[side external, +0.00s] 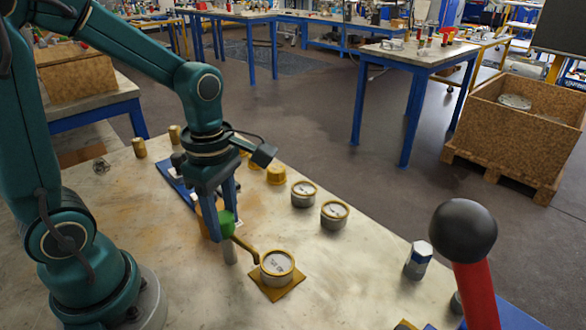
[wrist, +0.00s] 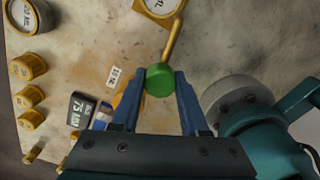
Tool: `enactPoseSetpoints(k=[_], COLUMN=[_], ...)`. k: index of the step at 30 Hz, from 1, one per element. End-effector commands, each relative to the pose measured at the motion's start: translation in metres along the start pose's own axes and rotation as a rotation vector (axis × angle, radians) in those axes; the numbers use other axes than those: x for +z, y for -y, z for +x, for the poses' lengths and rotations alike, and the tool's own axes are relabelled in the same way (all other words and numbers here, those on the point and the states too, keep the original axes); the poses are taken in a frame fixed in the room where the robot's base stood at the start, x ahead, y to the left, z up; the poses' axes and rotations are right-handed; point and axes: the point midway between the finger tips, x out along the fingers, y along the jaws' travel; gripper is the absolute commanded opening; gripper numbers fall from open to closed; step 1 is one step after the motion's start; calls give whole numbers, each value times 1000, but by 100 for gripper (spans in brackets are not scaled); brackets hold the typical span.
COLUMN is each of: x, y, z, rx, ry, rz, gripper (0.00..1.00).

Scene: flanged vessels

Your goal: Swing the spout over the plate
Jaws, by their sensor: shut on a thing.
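The spout (side external: 244,243) is a thin brass-coloured arm that runs out from a green knob (side external: 227,224) on a short grey post (side external: 229,252). Its free end is by the near-left rim of a round white-faced gauge (side external: 277,265). The gauge stands on a square yellow plate (side external: 286,289). My gripper (side external: 225,220) points down, with its blue fingers closed on the green knob. In the wrist view, the knob (wrist: 159,80) sits between the fingertips, and the spout (wrist: 173,42) reaches up to the gauge (wrist: 160,6). Most of the plate is hidden under the gauge.
Two more gauges (side external: 334,214) stand beyond the plate, with several yellow pieces (side external: 277,175) behind them. A red lever with a black ball (side external: 464,231) rises in the right foreground. The table between is clear.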

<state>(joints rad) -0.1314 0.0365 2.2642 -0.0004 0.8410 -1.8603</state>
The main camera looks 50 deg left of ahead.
Motion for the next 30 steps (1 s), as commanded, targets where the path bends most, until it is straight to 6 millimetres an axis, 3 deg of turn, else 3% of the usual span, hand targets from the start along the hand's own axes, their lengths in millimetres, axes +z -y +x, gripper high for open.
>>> enactPoseSetpoints(k=[12,30], x=[0,0], y=[0,0], z=[-1,-1], rx=[2,1], ry=[0,0], rz=[-240,-295], gripper=[0,0])
